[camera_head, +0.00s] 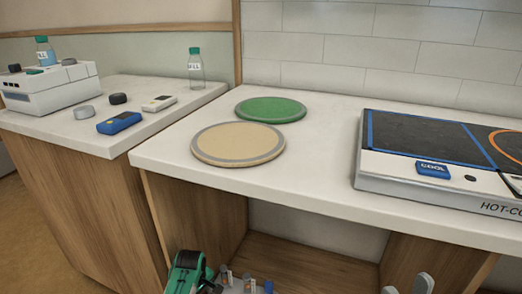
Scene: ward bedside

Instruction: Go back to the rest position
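Two rounded grey fingertips of my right gripper (405,287) show at the bottom edge, right of the middle, in the head view. There is a gap between them and nothing is seen in it. They appear in front of the wooden counter, below its white top. The rest of that gripper is cut off by the frame. My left gripper is not in view.
A white counter (310,187) holds a green disc (270,109), a tan disc (238,144) and a hot-cold unit (440,150). A side cabinet (150,96) bears a white device, bottles and small items. A green-black device (187,272) and small vials stand low down.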

